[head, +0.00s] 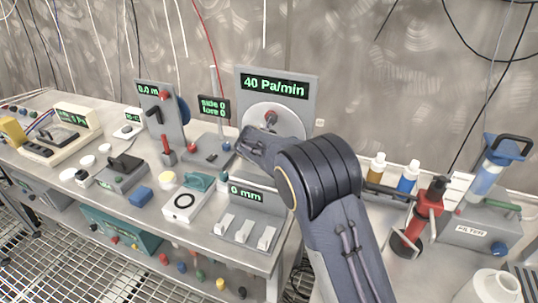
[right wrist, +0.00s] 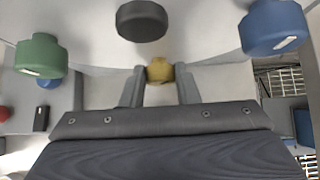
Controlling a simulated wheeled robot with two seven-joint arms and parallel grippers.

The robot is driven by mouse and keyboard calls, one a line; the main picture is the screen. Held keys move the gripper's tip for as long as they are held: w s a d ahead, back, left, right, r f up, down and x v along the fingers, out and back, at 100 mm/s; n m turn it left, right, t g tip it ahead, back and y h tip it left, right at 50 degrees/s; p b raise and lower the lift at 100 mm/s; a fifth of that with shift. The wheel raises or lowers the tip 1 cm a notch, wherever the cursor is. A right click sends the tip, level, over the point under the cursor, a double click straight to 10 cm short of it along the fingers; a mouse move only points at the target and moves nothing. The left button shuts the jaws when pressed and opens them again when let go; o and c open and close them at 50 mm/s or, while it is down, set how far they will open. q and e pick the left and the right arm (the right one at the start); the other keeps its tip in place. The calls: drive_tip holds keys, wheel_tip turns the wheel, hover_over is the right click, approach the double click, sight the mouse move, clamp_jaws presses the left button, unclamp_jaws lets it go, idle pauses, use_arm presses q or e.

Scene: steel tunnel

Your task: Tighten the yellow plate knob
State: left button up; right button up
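The round pale plate (head: 265,110) stands upright on the grey panel reading 40 Pa/min (head: 275,86). In the right wrist view the yellow knob (right wrist: 160,71) sits between the fingertips of my right gripper (right wrist: 161,76). The fingers stand on either side of it with thin gaps, so the gripper looks open; contact is not clear. Green (right wrist: 41,55), black (right wrist: 142,20) and blue (right wrist: 272,27) knobs surround it. My left gripper is not in view.
The bench left of the panel is crowded with instruments, including a 0 mm display (head: 246,194) with white switches and a teal clamp (head: 200,181). Bottles (head: 408,177), a red-handled tool (head: 430,205) and a FILTER box (head: 480,230) stand to the right of my arm.

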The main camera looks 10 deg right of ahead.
drive_tip(key=c, duration=0.4)
drive_tip(key=y+b, duration=0.1)
drive_tip(key=b, duration=0.1)
drive_tip(key=m+t+y+b, duration=0.1)
drive_tip(key=b, duration=0.1)
drive_tip(key=m+t+y+b, duration=0.1)
drive_tip(key=b, duration=0.2)
drive_tip(key=shift+s+d+f, duration=0.2)
drive_tip(key=shift+d+f, duration=0.1)
drive_tip(key=shift+f, duration=0.1)
drive_tip(key=shift+r+t+b, duration=0.1)
drive_tip(key=shift+t+b, duration=0.25)
drive_tip(key=shift+t, duration=0.05)
drive_tip(key=shift+r, duration=0.25)
drive_tip(key=o, duration=1)
drive_tip(key=shift+v, duration=3.9)
